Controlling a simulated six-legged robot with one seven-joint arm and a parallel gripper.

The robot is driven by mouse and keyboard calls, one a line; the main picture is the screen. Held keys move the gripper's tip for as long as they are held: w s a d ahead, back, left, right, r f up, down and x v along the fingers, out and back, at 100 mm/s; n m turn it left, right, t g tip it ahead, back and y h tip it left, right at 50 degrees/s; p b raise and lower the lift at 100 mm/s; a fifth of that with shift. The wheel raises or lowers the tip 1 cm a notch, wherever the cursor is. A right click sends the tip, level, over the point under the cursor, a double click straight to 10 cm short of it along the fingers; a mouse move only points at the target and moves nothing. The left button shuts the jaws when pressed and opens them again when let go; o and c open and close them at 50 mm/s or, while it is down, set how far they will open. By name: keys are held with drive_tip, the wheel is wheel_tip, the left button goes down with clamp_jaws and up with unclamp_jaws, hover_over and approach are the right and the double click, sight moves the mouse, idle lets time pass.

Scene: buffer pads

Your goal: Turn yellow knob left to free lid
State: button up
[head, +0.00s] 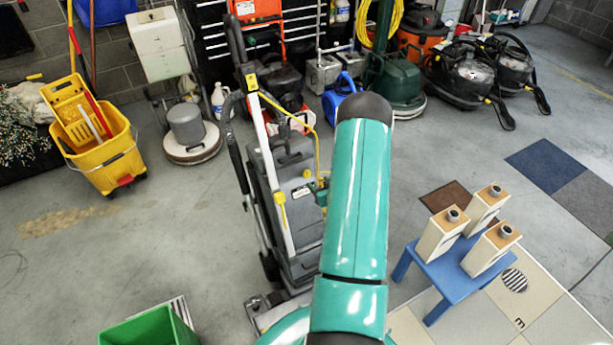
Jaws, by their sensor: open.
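A grey upright floor machine (296,190) with a dark body and a long handle stands in the middle of the head view. I cannot tell which yellow part is the task's knob. No lid can be made out clearly. My teal arm covers the right side of the machine. My gripper is not in view.
A blue stool (441,270) at the right carries white boxes with wooden tops. A yellow mop bucket (108,160) stands at the left and a green bin (150,328) at the lower left. Other cleaning machines line the back. The floor between bucket and grey machine is mostly clear.

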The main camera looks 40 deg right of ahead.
sight(308, 175)
drive_tip(key=x, duration=0.9)
drive_tip(key=shift+a, duration=0.15)
drive_tip(key=c, duration=1)
